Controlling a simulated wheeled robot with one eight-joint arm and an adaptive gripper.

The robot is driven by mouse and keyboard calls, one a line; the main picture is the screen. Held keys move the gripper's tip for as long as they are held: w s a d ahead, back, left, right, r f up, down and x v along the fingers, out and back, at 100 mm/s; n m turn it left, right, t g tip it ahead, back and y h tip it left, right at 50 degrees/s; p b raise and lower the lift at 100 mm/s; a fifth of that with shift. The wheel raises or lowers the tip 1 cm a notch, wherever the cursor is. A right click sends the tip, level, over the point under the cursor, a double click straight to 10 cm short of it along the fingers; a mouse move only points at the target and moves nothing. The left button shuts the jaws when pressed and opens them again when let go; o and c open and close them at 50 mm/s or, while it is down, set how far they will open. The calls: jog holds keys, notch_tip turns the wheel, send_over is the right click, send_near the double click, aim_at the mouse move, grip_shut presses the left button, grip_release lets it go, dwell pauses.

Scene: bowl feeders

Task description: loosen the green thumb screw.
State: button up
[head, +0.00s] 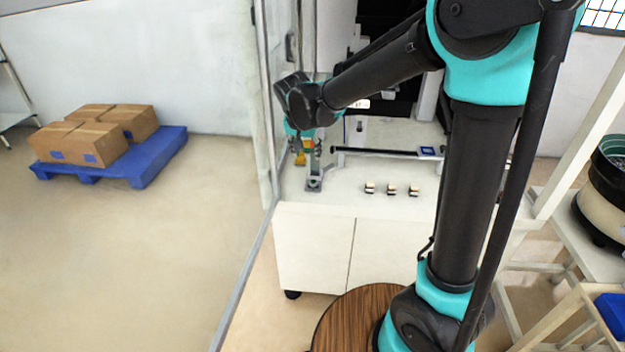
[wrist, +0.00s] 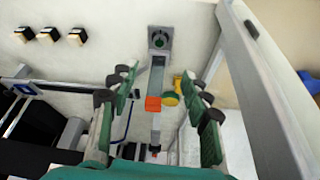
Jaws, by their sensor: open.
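My gripper (wrist: 160,86) is open and empty. In the wrist view its two fingers stand apart on either side of a grey upright bar with an orange-red block (wrist: 153,103). A yellow knob (wrist: 170,99) sits just right of the block. A small dark round piece with a green tint (wrist: 158,40) shows on the bar's grey base; I cannot tell surely whether this is the green thumb screw. In the head view my gripper (head: 303,138) points down at the bench's left end, over a yellow part (head: 300,158) beside the grey stand (head: 314,183).
Three small black-and-cream blocks (head: 391,189) stand on the white bench (head: 345,203). A dark rail (head: 375,152) lies behind them. A metal frame post (wrist: 265,100) rises close to the right of my gripper. Bench top near the front is clear.

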aim_at(313, 181)
jog(key=x, duration=1.7)
jog(key=shift+d, duration=0.1)
grip_shut()
